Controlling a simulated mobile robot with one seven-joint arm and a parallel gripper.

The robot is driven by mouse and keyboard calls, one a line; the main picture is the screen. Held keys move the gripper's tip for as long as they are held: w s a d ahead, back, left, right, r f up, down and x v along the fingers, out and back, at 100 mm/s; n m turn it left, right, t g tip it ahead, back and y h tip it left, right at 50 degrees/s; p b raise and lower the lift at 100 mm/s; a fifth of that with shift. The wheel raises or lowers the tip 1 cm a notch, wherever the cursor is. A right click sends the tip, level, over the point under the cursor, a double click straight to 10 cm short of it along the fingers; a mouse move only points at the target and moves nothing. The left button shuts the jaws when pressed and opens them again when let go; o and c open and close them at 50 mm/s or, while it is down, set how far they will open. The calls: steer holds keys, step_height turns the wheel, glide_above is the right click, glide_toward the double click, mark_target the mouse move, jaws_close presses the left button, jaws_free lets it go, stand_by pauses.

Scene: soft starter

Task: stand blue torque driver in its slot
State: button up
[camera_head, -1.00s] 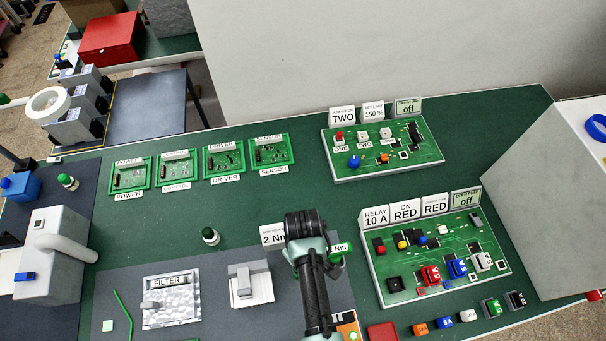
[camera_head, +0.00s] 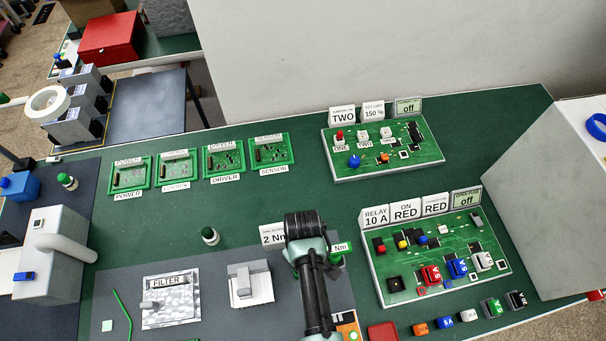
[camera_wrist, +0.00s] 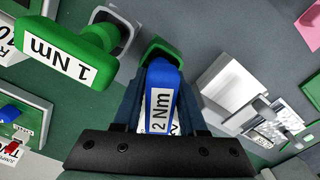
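The blue torque driver (camera_wrist: 161,82), labelled 2 Nm, is between the two fingers of my gripper (camera_wrist: 162,88) in the wrist view. The fingers lie close along both sides of its handle, and the gripper looks shut on it. The driver's lower end is hidden, so I cannot tell whether it sits in a slot. A green part (camera_wrist: 157,47) shows just beyond the handle. A green driver (camera_wrist: 90,45) labelled 1 Nm stands beside my gripper. In the head view my arm covers the blue driver, and the green driver (camera_head: 338,256) shows at its right.
A relay board (camera_head: 440,265) with label cards stands to the right, and another board (camera_head: 375,165) behind. A light grey block (camera_head: 250,284) and a filter panel (camera_head: 171,299) lie to the left. The green table behind my gripper is mostly clear.

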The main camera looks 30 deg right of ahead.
steer(key=o, duration=0.5)
steer(key=shift+c, duration=0.2)
steer(key=shift+r, duration=0.1)
step_height(320, 180, up, 13)
steer(key=shift+f+b, duration=0.1)
steer(key=shift+b, duration=0.75)
